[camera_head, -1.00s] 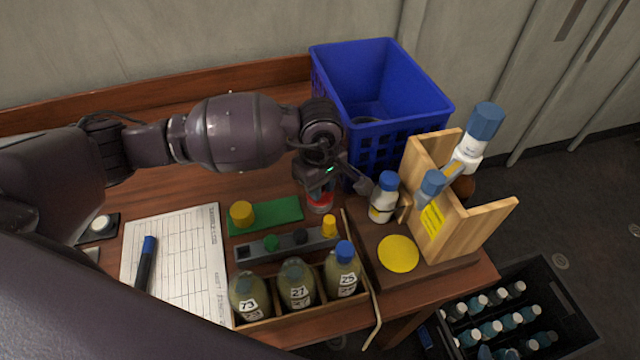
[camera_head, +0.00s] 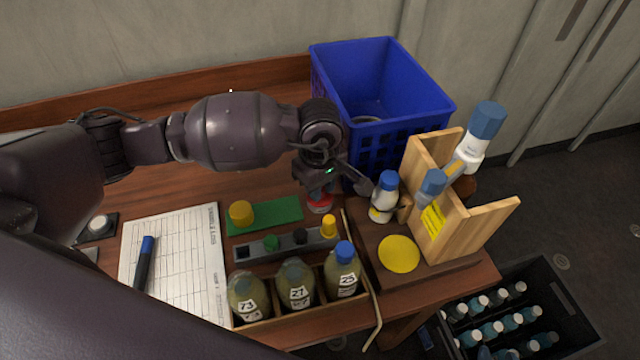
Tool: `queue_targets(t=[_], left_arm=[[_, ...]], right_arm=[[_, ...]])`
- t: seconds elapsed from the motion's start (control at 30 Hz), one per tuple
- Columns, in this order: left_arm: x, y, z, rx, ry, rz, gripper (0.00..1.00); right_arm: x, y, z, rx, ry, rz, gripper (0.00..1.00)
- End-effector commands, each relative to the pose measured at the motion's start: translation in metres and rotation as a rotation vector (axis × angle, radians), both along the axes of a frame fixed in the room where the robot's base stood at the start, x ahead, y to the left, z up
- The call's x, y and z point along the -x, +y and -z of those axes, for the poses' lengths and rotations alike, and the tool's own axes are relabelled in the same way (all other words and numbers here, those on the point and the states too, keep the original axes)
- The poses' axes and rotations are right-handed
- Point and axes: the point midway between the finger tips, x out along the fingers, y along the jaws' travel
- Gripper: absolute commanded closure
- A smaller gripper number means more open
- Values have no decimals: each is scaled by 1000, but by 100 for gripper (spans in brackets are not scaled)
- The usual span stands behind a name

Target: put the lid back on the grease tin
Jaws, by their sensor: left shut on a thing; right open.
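A small red round thing with a pale edge (camera_head: 320,206) is under my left gripper (camera_head: 318,190), between the green mat and the dark wooden board. It looks like the grease tin or its lid; the gripper hides most of it, so I cannot tell the two apart. My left gripper points down and is shut on the red thing, probably the lid. Whether it touches a tin below is hidden. My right gripper is not in view.
A blue crate (camera_head: 385,90) stands behind the gripper. A white bottle (camera_head: 383,198), a flat yellow disc (camera_head: 399,253) and a wooden rack (camera_head: 452,215) are to its right. Numbered bottles (camera_head: 296,286) and a grey strip (camera_head: 287,247) are in front. A green mat (camera_head: 280,214) lies left.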

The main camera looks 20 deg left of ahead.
Motion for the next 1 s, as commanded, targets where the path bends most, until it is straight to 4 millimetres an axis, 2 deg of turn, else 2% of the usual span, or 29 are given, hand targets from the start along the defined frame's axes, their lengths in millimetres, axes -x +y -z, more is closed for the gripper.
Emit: queue_targets(t=[0.57,0.97,1.0], left_arm=[[0,0,0,-1,-1,1,99],[0,0,0,0,0,0,99],[0,0,0,-1,-1,0,75]], right_arm=[[10,-1,5,0,18,6,57],[6,-1,4,-1,11,3,57],[5,-1,4,0,10,2,57]])
